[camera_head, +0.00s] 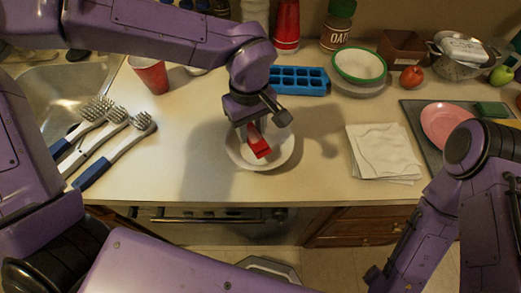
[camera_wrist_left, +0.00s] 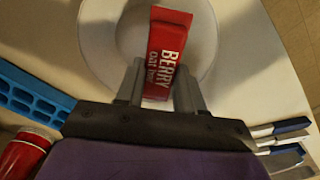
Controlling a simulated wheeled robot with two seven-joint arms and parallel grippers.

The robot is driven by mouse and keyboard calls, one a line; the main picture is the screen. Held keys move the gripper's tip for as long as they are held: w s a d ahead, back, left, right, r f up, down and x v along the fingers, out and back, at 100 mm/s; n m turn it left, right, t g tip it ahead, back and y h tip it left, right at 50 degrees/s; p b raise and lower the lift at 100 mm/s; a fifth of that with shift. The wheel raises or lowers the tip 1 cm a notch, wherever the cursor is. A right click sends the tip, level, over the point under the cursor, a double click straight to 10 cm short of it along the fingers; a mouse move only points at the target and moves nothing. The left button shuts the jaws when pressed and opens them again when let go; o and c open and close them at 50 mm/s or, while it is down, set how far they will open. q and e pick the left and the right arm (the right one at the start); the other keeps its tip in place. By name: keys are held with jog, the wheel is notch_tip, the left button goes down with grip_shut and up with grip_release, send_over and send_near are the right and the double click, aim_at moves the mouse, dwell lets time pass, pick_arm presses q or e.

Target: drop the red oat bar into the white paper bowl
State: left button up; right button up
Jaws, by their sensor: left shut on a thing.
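The red oat bar (camera_head: 259,147) is held in my left gripper (camera_head: 252,131). It hangs over the white paper bowl (camera_head: 281,156) on the counter. In the left wrist view the red oat bar (camera_wrist_left: 167,45), lettered "BERRY oat bar", sits between the two grey fingers of the left gripper (camera_wrist_left: 157,90). The white paper bowl (camera_wrist_left: 97,40) shows behind it. I cannot tell whether the bar touches the bowl. My right arm shows at the lower right of the head view, but its gripper is out of view.
A blue ice tray (camera_head: 300,81) stands behind the bowl. White napkins (camera_head: 384,152) lie to the right. Several brushes (camera_head: 110,140) and a red cup (camera_head: 150,75) are to the left. A green-rimmed bowl (camera_head: 360,65) stands at the back. The counter in front of the bowl is clear.

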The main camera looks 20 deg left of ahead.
pick_arm(q)
jog(key=shift+w+f, duration=0.35)
jog(key=shift+f, duration=0.2)
jog(key=shift+s+a+r, duration=0.1)
jog(key=shift+s+r, duration=0.2)
jog(key=shift+s, duration=0.05)
jog(key=o, duration=1.1)
jog(key=shift+s+r, duration=0.1)
jog(key=shift+s, duration=0.15)
jog(key=shift+w, duration=0.3)
notch_tip(320, 180, up, 10)
jog(key=shift+r, duration=0.15)
